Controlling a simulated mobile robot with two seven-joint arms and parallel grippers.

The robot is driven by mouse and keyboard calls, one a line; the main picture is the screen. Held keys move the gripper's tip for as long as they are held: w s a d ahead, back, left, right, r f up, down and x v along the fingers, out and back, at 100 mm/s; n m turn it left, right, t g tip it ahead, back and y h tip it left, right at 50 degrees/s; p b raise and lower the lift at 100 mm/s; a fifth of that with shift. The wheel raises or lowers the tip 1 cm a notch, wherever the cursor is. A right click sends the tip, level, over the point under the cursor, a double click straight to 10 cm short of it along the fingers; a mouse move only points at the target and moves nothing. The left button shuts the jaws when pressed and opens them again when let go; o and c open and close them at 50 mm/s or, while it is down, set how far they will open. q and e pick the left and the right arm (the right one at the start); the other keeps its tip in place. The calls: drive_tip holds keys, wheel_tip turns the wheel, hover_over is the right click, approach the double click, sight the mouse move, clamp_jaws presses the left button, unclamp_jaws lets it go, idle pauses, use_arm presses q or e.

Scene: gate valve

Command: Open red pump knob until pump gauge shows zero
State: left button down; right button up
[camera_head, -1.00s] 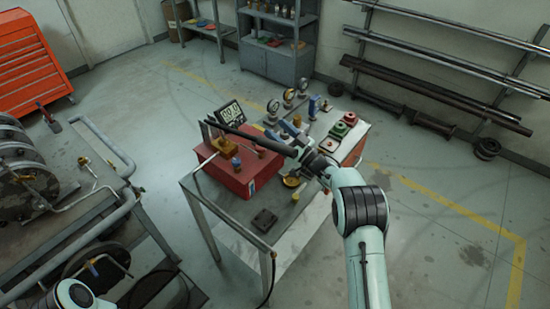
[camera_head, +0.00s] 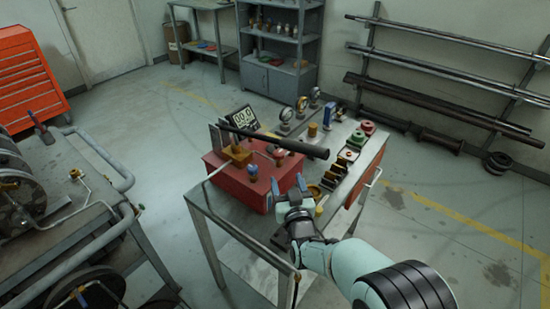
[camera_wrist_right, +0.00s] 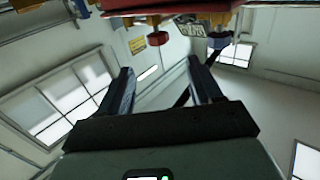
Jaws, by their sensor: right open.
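The red pump (camera_head: 232,183) is a box on the metal table, with a long black lever (camera_head: 275,140) above it. A small red knob (camera_head: 279,154) shows on its near right side. In the right wrist view the red knob (camera_wrist_right: 157,39) lies beyond my fingertips, apart from them. A digital gauge (camera_head: 242,118) stands behind the pump; its digits are too small to read surely. My right gripper (camera_head: 289,187) is open and empty, in front of the pump's right side. It also shows in the right wrist view (camera_wrist_right: 160,68). My left gripper is out of view.
A blue knob (camera_head: 253,171) sits on the pump's front. Round dial gauges (camera_head: 302,104) stand behind, and red and green buttons (camera_head: 358,137) at the table's right. A cart with reels (camera_head: 70,195) stands at the left. Floor is free to the right.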

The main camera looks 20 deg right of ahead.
sight(280, 157)
drive_tip(key=w, duration=0.8)
drive_tip(key=w+d, duration=0.1)
drive_tip(key=w, duration=0.4)
drive_tip(key=shift+d+r, duration=0.1)
